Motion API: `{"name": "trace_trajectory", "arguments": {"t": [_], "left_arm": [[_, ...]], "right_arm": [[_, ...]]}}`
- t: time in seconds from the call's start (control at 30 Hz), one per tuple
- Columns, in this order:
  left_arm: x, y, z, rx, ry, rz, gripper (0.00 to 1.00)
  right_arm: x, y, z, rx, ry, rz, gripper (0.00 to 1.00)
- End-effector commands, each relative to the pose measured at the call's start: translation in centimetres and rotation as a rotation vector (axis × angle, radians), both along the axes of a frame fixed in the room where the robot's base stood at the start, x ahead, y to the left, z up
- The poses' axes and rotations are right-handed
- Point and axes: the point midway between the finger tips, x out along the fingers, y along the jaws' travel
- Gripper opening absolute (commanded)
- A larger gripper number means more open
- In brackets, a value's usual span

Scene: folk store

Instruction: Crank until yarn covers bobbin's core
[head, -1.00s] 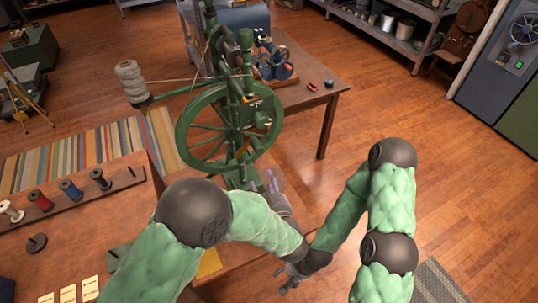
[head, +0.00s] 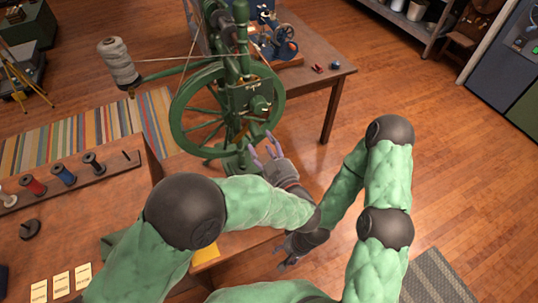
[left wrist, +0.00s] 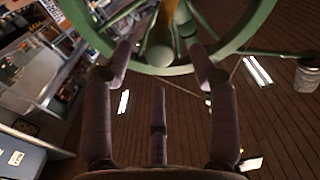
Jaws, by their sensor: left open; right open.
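A green spinning wheel (head: 192,143) stands upright, with its hub and small crank parts (head: 260,104) facing right. A cone of pale grey yarn (head: 119,62) sits on an arm at its left, and a thin strand runs from it toward the wheel's top. The bobbin's core cannot be made out. My left gripper (head: 264,149) is open and empty, just below the hub at the wheel's lower right. In the left wrist view its spread fingers (left wrist: 159,75) point at the wheel's rim and spokes (left wrist: 160,67). My right gripper (head: 285,258) is open and lower, near the table edge.
A wooden table (head: 322,77) behind holds a blue machine (head: 280,42) and small red and blue items. At left, a bench carries a rack (head: 124,167) of coloured spools and several cards (head: 61,284). Open floor (head: 450,170) lies at right.

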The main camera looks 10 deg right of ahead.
Motion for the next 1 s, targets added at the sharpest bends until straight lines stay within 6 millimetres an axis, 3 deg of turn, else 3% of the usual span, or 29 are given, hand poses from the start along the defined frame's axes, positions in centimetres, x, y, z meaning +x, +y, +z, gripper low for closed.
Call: {"name": "trace_trajectory", "arguments": {"t": [0.5, 0.93, 1.0], "left_arm": [[5.1, 1.7, -0.2, -0.001, 0.001, 0.001, 0.59], [5.4, 1.7, 0.0, 0.000, 0.001, -0.001, 0.59], [5.4, 1.7, 0.0, 0.000, 0.001, -0.001, 0.42]], "right_arm": [[0.0, 0.0, -1.7, 0.000, 0.000, 0.000, 0.57], [0.0, 0.0, -1.2, 0.000, 0.000, 0.000, 0.57], [0.0, 0.0, -1.2, 0.000, 0.000, 0.000, 0.57]]}}
